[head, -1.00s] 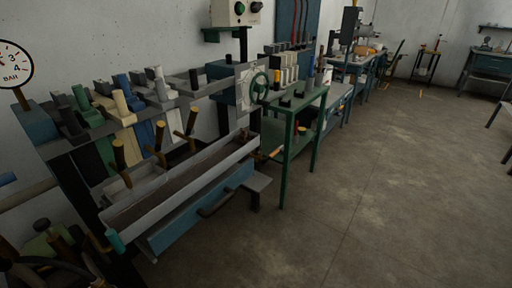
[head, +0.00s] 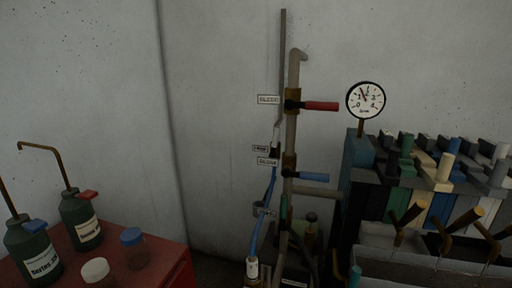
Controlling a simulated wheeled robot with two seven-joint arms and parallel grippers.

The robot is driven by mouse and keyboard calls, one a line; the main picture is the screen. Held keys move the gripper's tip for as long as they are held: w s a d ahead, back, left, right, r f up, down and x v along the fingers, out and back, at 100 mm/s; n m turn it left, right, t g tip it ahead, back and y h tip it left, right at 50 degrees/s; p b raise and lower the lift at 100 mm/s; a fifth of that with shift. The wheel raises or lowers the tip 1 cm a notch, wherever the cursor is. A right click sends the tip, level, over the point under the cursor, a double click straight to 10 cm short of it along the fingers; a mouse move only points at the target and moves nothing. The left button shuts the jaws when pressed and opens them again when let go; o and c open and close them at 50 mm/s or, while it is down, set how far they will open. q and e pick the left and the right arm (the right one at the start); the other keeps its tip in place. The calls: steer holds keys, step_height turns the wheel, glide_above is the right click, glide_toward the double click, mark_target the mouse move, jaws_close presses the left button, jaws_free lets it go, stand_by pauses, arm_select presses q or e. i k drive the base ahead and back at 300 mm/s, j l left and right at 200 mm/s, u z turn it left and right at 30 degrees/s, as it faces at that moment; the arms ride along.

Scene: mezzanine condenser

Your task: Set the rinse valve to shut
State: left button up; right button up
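Two lever valves sit on a vertical pipe (head: 291,140) against the wall. The upper valve has a red lever (head: 321,106) pointing right, roughly level and across the pipe. The lower valve has a blue lever (head: 313,177), also pointing right and roughly level. Small white labels stand left of them: one by the upper valve (head: 268,100) and one by the lower valve (head: 268,161). Their lettering is too small to read surely, so I cannot tell which valve is the rinse valve. Neither of my grippers is in view.
A round gauge (head: 365,100) is right of the pipe, above a machine with coloured blocks (head: 438,205) and wooden-handled levers (head: 408,215). A blue hose (head: 262,215) runs down left of the pipe. A red cabinet (head: 165,262) at lower left bears green bottles (head: 80,220) and jars (head: 134,248).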

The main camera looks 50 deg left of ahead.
mark_target(273, 155)
steer(key=u, duration=1.55)
steer(key=i+j+z, duration=0.15)
steer(key=i+z, duration=0.3)
steer(key=i, duration=0.05)
